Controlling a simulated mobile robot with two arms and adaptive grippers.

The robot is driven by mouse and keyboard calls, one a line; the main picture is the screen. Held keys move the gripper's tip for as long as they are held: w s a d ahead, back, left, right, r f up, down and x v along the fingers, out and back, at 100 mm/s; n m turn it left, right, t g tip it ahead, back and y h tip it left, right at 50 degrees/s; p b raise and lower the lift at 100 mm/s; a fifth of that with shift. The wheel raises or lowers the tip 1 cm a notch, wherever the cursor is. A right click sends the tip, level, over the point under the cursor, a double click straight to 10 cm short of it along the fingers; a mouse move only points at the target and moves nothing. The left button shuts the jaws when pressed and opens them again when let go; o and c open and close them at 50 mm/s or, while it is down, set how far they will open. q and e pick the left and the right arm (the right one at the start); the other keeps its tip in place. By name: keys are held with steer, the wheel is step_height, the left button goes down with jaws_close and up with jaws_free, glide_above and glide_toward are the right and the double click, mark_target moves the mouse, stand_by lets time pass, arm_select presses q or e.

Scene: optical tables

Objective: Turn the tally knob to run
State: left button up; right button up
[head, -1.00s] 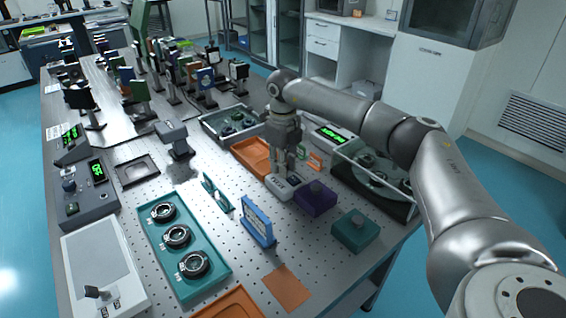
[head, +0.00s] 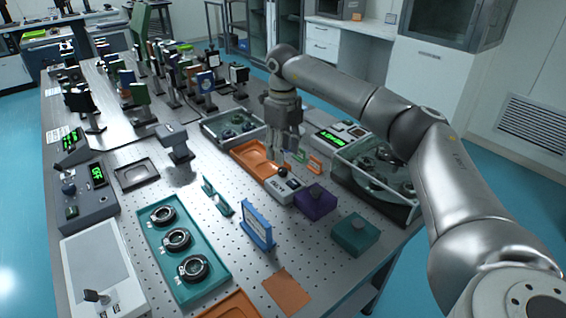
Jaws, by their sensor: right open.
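A small white box (head: 271,188) sits near the middle of the optical table, beside a purple block. A round black knob (head: 283,172) and a second dark part show on its top. Its front lettering is too small to read, so I cannot confirm that it is the tally knob or which way it points. My right gripper (head: 286,150) is open and empty, pointing down above and just behind the white box, apart from the knob. My left gripper is not in view.
Close by are the purple block (head: 316,203), a teal block (head: 355,236), an orange tray (head: 244,149) and a device with a green display (head: 331,139). A clear-walled case (head: 378,187) stands right. A teal tray (head: 158,242) with ring mounts lies front left.

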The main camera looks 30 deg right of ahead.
mark_target(283, 170)
step_height(283, 170, up, 6)
steer(key=shift+f, duration=0.1)
stand_by(0.5)
